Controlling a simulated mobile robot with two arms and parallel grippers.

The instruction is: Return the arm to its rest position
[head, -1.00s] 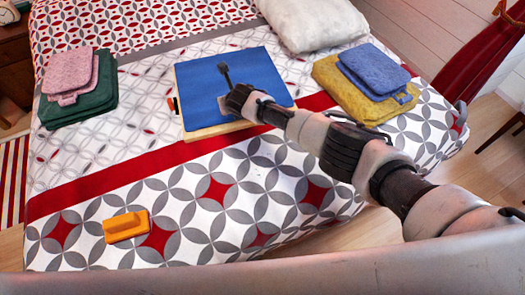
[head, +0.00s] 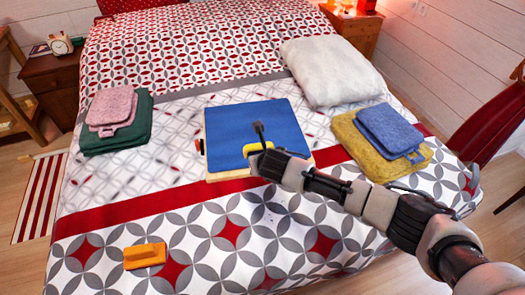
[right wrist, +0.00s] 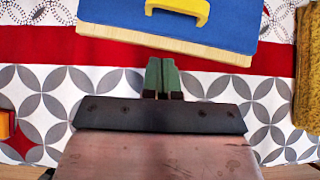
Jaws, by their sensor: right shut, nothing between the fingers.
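My right arm comes in from the right in the head view and reaches over the bed to the front edge of the blue board (head: 228,125). In the right wrist view, my right gripper (right wrist: 162,76) has its greenish fingers together with nothing between them. It is over the red stripe and patterned cover, just short of the board's wooden front edge (right wrist: 165,42). A yellow handle-like piece (right wrist: 190,6) is on the board, apart from the fingers; it also shows in the head view (head: 256,148), partly behind my arm. My left gripper is out of view.
An orange block (head: 145,256) lies at the bed's front left. Folded pink (head: 110,105) and green (head: 120,140) cloths are at left. Folded blue (head: 388,128) and yellow (head: 365,155) cloths and a white pillow (head: 330,70) are at right. The front middle cover is clear.

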